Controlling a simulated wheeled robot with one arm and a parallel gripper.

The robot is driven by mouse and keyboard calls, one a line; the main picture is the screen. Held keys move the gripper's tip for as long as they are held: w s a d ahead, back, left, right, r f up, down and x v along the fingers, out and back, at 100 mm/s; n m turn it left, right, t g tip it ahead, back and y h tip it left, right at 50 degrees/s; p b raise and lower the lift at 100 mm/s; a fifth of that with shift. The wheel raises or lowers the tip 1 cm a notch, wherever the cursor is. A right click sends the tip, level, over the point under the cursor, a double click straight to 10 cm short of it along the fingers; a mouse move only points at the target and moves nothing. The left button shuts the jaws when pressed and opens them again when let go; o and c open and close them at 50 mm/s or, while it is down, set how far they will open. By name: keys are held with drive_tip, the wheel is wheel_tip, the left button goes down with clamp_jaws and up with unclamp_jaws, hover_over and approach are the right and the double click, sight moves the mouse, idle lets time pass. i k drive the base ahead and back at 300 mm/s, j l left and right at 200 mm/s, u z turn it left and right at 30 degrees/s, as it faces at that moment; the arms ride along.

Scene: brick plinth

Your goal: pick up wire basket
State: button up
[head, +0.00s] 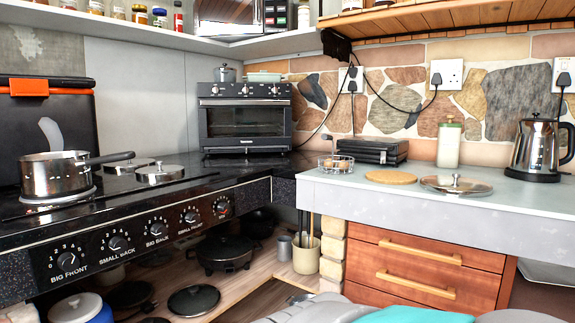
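A small wire basket (336,164) stands on the light grey counter (450,203), near its back left corner. It has thin metal wire sides and a thin handle rising above it. Several brownish, egg-like round things (343,164) seem to lie in it; they are too small to tell for sure. The basket is just in front of a flat black appliance (372,149). My gripper is not in view.
A round wooden board (391,177) and a glass lid (456,184) lie right of the basket. A kettle (536,147) stands far right. A toaster oven (245,117) and a stove with a pot (55,176) are left. The counter's front strip is clear.

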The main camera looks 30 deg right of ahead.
sight(325, 138)
drive_tip(key=z, duration=1.25)
